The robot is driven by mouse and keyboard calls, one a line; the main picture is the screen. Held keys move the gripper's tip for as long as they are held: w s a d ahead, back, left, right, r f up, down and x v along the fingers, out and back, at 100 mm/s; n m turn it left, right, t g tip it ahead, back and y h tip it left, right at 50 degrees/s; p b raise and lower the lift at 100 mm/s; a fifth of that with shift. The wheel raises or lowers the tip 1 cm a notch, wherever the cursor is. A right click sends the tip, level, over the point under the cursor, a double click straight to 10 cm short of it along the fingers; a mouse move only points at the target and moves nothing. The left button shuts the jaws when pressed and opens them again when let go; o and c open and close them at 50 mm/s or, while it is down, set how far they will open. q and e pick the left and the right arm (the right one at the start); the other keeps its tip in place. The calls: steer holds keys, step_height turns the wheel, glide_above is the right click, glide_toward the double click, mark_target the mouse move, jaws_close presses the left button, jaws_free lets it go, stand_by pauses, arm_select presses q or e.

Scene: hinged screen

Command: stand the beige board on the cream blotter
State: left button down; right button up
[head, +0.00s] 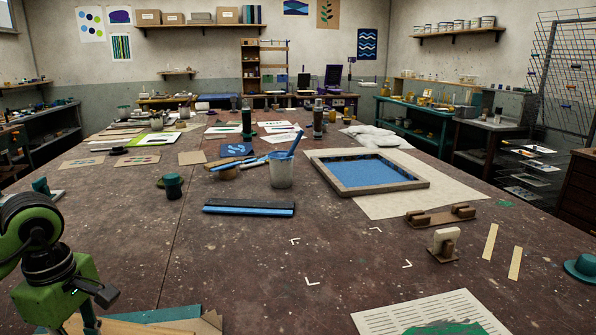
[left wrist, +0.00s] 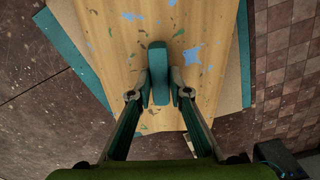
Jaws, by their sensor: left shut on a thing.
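In the head view, my left arm is at the lower left, and part of this board (head: 120,328) shows at the bottom edge. The board appears to lie flat over brown and teal sheets; I cannot tell whether it is lifted. A large cream sheet (head: 400,202), seemingly the blotter, lies on the table at right, partly under a wooden-framed blue screen (head: 372,171). My right gripper is out of view.
White corner marks (head: 311,281) outline a bare patch mid-table. Wooden holders (head: 442,245) and a green-printed sheet (head: 430,318) are at right. The table between my arm and the marks is clear.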

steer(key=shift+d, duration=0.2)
arm_select(q)
steer(key=shift+a+f+b, duration=0.2)
steer(key=shift+f+b, duration=0.4)
steer(key=shift+f, duration=0.1)
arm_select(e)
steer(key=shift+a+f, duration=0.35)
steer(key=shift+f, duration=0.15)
arm_select(q)
steer(key=shift+d+f, duration=0.1)
steer(key=shift+f, duration=0.15)
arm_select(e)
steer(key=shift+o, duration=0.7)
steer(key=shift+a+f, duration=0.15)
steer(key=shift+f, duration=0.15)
arm_select(q)
steer(key=shift+f+b, duration=0.15)
steer(key=shift+b, duration=0.2)
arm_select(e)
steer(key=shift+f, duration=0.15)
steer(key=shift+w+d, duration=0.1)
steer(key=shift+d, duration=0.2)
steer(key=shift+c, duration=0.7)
arm_select(q)
steer(key=shift+r, duration=0.2)
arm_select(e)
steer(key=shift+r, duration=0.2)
